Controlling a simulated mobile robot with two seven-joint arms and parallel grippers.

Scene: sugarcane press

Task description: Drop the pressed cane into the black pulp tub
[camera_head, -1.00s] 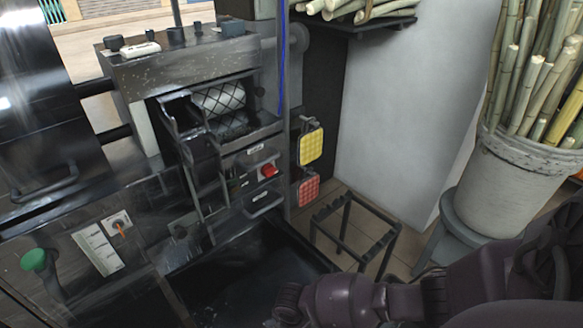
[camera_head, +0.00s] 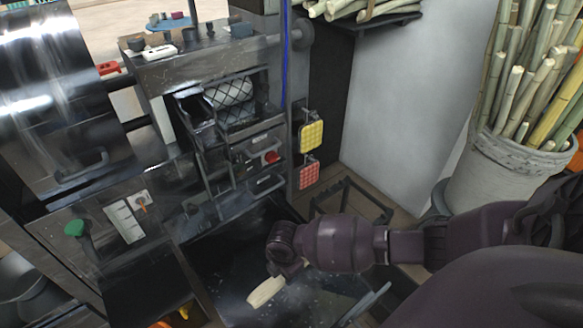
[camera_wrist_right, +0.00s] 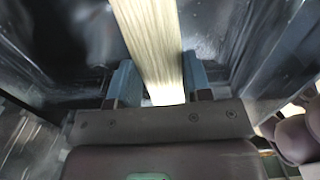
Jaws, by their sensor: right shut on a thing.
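The pale pressed cane (camera_head: 266,292) hangs from my right gripper (camera_head: 277,273), which is shut on it. In the right wrist view the cane (camera_wrist_right: 150,38) runs between the two blue-grey fingers of the gripper (camera_wrist_right: 158,76), away from the camera. The black tub (camera_head: 222,264) is the dark open container below the press, with pale specks inside. The cane shows over the tub's dark interior; I cannot tell how far above its bottom. Dark walls (camera_wrist_right: 255,45) show on either side of the cane in the wrist view. My left gripper is not in view.
The press (camera_head: 225,110) stands behind the tub, with yellow (camera_head: 311,136) and red (camera_head: 309,175) pads at its side. A dark stool frame (camera_head: 352,200) is right of the tub. A bucket (camera_head: 500,180) of raw canes stands farther right.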

